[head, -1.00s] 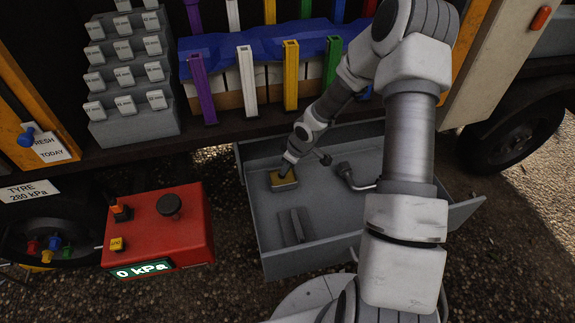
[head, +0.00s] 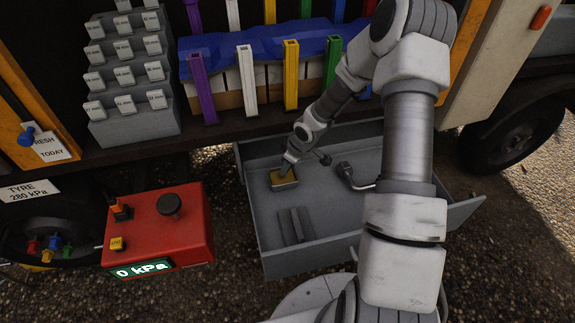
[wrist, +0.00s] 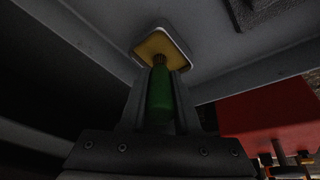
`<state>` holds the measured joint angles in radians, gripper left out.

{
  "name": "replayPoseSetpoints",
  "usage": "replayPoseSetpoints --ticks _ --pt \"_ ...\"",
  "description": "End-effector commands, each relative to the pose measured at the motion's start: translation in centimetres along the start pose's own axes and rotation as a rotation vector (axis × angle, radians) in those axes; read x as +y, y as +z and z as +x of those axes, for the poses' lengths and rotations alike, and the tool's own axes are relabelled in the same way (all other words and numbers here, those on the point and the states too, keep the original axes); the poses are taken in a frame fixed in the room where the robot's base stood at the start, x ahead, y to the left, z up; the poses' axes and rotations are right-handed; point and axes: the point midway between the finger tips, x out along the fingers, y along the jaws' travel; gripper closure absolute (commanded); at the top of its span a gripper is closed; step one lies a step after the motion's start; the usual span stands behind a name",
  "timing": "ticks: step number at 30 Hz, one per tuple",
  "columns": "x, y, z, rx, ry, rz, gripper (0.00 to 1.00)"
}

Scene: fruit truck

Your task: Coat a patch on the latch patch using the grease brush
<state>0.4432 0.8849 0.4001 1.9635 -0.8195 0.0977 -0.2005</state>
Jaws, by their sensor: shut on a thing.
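My gripper (wrist: 159,74) is shut on the green-handled grease brush (wrist: 160,97), whose handle stands between the fingers. The brush's brown bristle end meets, or is just above, a yellow surface in a pale-rimmed square tray (wrist: 186,54). In the head view, this tray (head: 284,185) sits in the back left part of the grey drawer (head: 262,222), with my gripper (head: 289,166) right over it. The brush is hidden or too small to make out there. Whether the bristles touch the yellow surface cannot be told. I cannot identify a latch patch in either view.
A bent dark wrench-like tool (head: 350,177) lies right of the tray, and a dark grey block (head: 294,226) lies in front. A red gauge box (head: 180,228) reading 0 kPa stands left of the drawer. Coloured posts and a blue cloth (head: 265,42) are above.

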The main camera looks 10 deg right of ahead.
Motion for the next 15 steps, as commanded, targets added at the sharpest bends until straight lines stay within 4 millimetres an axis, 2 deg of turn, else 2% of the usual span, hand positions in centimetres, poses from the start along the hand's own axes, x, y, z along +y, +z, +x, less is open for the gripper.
replayPoseSetpoints --ticks 7,15 --pt "-0.1 0.0 -0.2 -0.003 -0.002 0.001 1.0" --pt "0.2 -0.7 -2.3 -0.002 -0.002 0.002 1.0"
